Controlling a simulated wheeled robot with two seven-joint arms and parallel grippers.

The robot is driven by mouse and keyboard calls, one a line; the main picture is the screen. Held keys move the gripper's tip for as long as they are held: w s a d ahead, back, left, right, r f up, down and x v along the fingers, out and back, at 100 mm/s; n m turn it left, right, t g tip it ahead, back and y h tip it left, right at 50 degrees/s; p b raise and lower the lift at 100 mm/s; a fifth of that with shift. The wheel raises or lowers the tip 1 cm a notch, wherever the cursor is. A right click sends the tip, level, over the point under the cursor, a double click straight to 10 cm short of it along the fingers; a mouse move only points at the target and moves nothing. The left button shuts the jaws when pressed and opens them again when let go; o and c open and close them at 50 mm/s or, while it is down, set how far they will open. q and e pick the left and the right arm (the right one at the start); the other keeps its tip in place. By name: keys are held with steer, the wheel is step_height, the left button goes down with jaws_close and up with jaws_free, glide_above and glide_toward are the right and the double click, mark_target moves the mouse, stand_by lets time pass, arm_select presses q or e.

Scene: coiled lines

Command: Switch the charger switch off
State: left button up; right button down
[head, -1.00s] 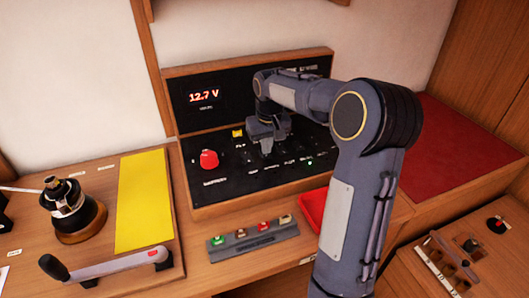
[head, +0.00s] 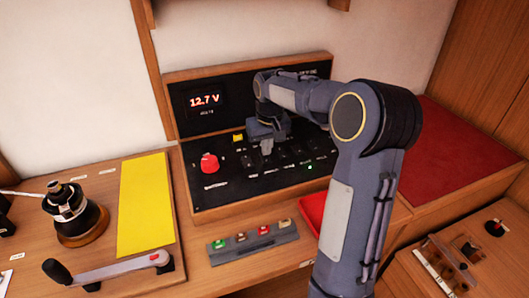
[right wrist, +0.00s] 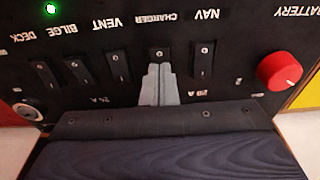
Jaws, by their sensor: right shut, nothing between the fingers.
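The charger switch (right wrist: 159,54) is a black rocker under the label CHARGER, upside down in the right wrist view, between the VENT and NAV switches. My right gripper (right wrist: 160,70) is shut and empty. Its fingertips are right at the charger switch and cover its lower part in that view. I cannot tell whether they touch it or which way the rocker is tilted. In the head view my right gripper (head: 266,148) points down at the black switch panel (head: 235,192), and the switch is hidden there. My left gripper is not in view.
Neighbouring switches VENT (right wrist: 118,68) and NAV (right wrist: 203,58) stand close on both sides. A red battery knob (head: 209,162) and a lit 12.7 V display (head: 205,100) are on the panel. A green light (right wrist: 50,9) glows near DECK.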

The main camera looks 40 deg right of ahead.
mark_target(267, 160)
step_height(267, 160, up, 5)
steer(key=p, duration=0.4)
stand_by(0.3)
